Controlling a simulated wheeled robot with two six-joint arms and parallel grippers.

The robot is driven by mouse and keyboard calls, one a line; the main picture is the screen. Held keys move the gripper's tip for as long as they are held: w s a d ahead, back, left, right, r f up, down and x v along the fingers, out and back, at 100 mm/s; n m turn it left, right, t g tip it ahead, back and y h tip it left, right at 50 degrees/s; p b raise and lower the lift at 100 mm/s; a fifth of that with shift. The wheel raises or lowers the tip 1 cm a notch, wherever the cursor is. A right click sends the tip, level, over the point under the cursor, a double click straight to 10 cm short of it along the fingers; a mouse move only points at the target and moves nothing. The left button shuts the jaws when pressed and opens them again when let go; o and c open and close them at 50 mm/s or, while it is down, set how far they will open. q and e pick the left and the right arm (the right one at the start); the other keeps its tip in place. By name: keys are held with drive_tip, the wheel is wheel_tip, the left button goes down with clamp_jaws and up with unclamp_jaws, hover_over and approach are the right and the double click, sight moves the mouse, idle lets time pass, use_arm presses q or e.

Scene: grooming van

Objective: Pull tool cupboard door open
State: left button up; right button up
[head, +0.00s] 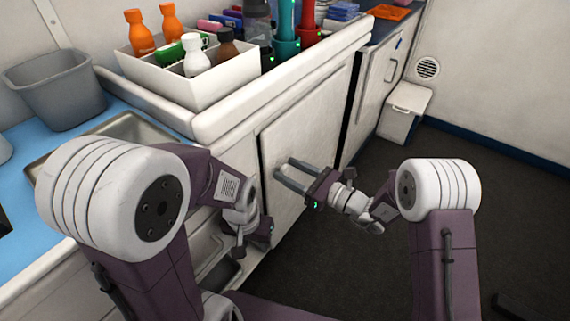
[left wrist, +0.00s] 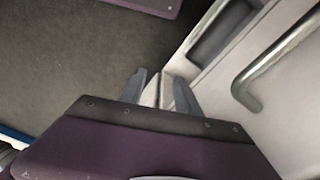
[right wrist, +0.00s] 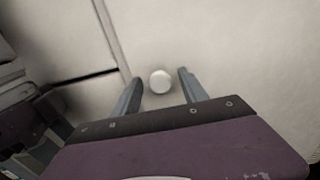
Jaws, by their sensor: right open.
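The white cupboard door (head: 310,115) is set in the front of the counter and looks shut. My right gripper (head: 282,169) is open in front of it, fingers pointing at the door. In the right wrist view a round white knob (right wrist: 160,81) on the pale door (right wrist: 235,55) shows between the open fingertips (right wrist: 158,82); I see no grip on it. My left gripper (head: 255,240) is low beside the counter front. In the left wrist view its fingers (left wrist: 165,85) are close together with pale surfaces between them; whether they hold anything is unclear.
A white bin of bottles (head: 200,85) stands on the counter, beside a sink (head: 125,125) and grey bucket (head: 58,88). A bar handle (left wrist: 280,65) is near my left gripper. A white box (head: 405,110) stands farther back. The dark floor at right is mostly clear.

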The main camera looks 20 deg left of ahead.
drive_tip(key=shift+a, duration=0.15)
clamp_jaws()
idle(1.4)
